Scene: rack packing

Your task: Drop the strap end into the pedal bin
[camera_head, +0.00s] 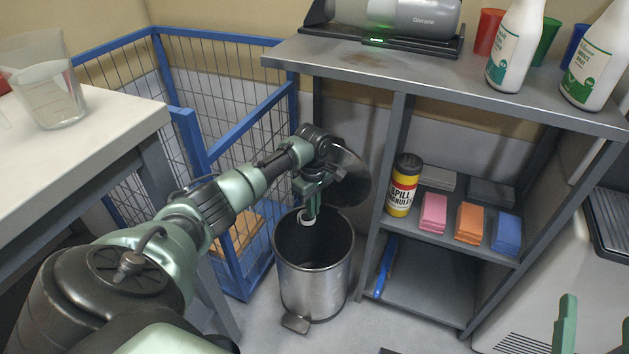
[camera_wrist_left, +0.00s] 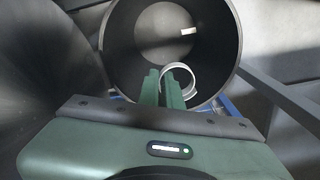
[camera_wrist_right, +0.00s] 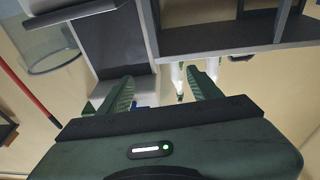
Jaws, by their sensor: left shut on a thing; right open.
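The steel pedal bin (camera_head: 312,286) stands on the floor with its dark lid (camera_head: 346,178) raised and its mouth open. My left gripper (camera_head: 311,211) points down over the bin's mouth. It is shut on the strap end (camera_head: 306,219), a small white curled band. In the left wrist view the strap end (camera_wrist_left: 184,68) curls from between the shut fingers (camera_wrist_left: 167,76), in front of the bin's dark inside (camera_wrist_left: 125,40). A small white piece (camera_wrist_left: 188,31) shows deeper in the bin. My right gripper (camera_head: 595,312) is open and empty at the lower right, away from the bin.
A blue wire cage (camera_head: 183,130) stands left of and behind the bin. A grey shelf rack (camera_head: 388,150) stands close on its right, holding a yellow spill granules tub (camera_head: 403,187) and coloured packs. A white table (camera_head: 95,130) is at the left.

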